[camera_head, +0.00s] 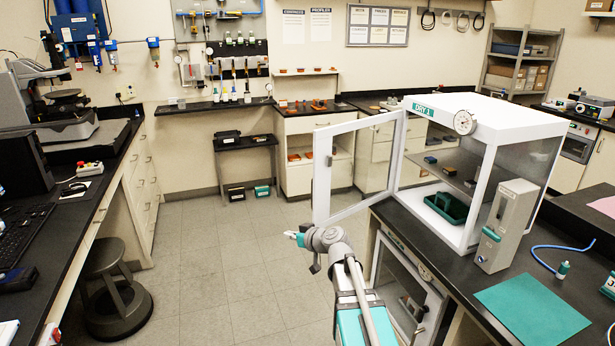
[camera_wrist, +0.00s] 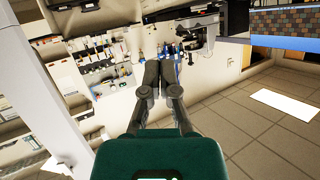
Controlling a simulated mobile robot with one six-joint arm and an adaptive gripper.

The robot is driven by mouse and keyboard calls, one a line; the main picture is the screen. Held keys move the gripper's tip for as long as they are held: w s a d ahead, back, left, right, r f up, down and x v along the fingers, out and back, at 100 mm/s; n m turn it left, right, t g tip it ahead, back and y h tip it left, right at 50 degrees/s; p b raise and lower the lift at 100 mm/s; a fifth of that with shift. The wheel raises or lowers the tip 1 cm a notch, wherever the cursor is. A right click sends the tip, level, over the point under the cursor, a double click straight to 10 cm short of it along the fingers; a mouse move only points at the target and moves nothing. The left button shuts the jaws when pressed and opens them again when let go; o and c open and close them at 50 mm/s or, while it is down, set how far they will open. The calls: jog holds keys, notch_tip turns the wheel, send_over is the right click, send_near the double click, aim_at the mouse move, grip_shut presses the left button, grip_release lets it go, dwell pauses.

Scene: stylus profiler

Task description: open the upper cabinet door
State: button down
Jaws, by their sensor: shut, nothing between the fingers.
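The upper dry cabinet (camera_head: 492,112), a white-framed clear box labelled DRY 1, stands on the dark bench at right. Its white-framed clear door (camera_head: 320,178) stands wide open, swung out to the left of the cabinet over the aisle. A small dark handle shows near the door's free edge. My gripper (camera_head: 292,237) is just below and left of the door's lower free corner; contact cannot be told. In the wrist view my gripper (camera_wrist: 158,82) has its fingers together and empty. A white upright bar (camera_wrist: 45,110) at left there may be the door frame.
Inside the upper cabinet are a green tray (camera_head: 446,207) and small boxes on a shelf. A lower cabinet (camera_head: 408,290) sits under the bench beside my arm. A grey stool (camera_head: 113,295) stands at left. The floor (camera_head: 230,260) between is clear.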

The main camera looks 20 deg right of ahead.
jog(key=w+d+r+m+t+h+p, duration=0.1)
jog(key=w+d+r+t+h, duration=0.3)
jog(key=d+r, duration=0.4)
jog(key=d+m+t, duration=0.1)
jog(key=d, duration=0.4)
jog(key=shift+w+d+m+t+h, duration=0.15)
jog(key=shift+d+m+t+h, duration=0.15)
jog(key=shift+d+m+h, duration=0.1)
jog(key=shift+w+r, duration=0.1)
jog(key=w+a, duration=0.1)
jog(key=w, duration=1.2)
jog(key=shift+w+a, duration=0.25)
jog(key=shift+w, duration=0.15)
